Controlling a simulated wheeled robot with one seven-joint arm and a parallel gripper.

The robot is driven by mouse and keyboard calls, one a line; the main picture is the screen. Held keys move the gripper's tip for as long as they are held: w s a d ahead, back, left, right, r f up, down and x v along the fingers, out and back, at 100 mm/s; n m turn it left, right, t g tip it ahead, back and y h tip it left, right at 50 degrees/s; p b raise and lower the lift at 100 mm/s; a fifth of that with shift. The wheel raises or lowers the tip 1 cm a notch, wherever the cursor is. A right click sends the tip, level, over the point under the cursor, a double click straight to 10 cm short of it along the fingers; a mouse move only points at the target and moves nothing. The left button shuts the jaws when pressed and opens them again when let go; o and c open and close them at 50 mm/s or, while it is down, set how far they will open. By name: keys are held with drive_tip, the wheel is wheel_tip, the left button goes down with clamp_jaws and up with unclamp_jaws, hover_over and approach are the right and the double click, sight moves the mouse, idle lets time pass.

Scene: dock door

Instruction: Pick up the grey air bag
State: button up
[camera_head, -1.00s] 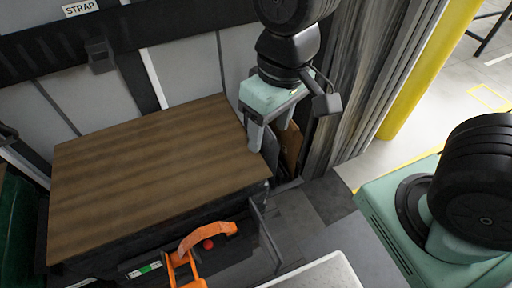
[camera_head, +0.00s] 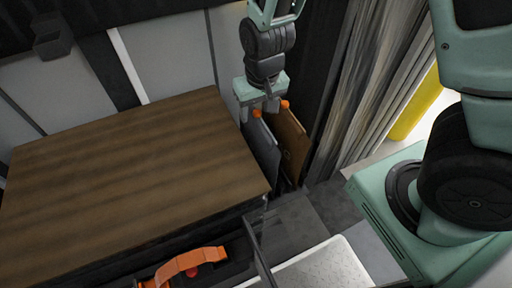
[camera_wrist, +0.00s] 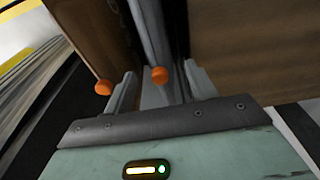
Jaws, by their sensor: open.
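The grey air bag (camera_head: 262,148) is a thin upright grey panel with an orange knob at its top. It stands in the narrow gap right of the wooden tabletop. A brown bag (camera_head: 292,145) with its own orange knob stands beside it on the right. My gripper (camera_head: 257,110) is open and points down at the grey bag's top edge. In the wrist view my gripper (camera_wrist: 160,84) has a finger on each side of the grey bag (camera_wrist: 150,30) and its knob. The brown bag (camera_wrist: 90,28) lies outside the left finger. Whether either finger touches the bag cannot be told.
The wooden tabletop (camera_head: 130,160) is bare and close on the gripper's left. Pleated grey curtain material (camera_head: 355,90) hangs on the right. An orange handle (camera_head: 185,265) and a pale speckled surface (camera_head: 325,268) are at the front.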

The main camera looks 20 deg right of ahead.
sight(257, 144)
drive_tip(key=shift+w+f+b, duration=0.2)
drive_tip(key=shift+f, duration=0.95)
drive_tip(key=shift+w+f+b, duration=0.2)
drive_tip(key=shift+f, duration=0.9)
drive_tip(key=shift+w+f+b, duration=0.2)
drive_tip(key=shift+f, duration=0.95)
clamp_jaws()
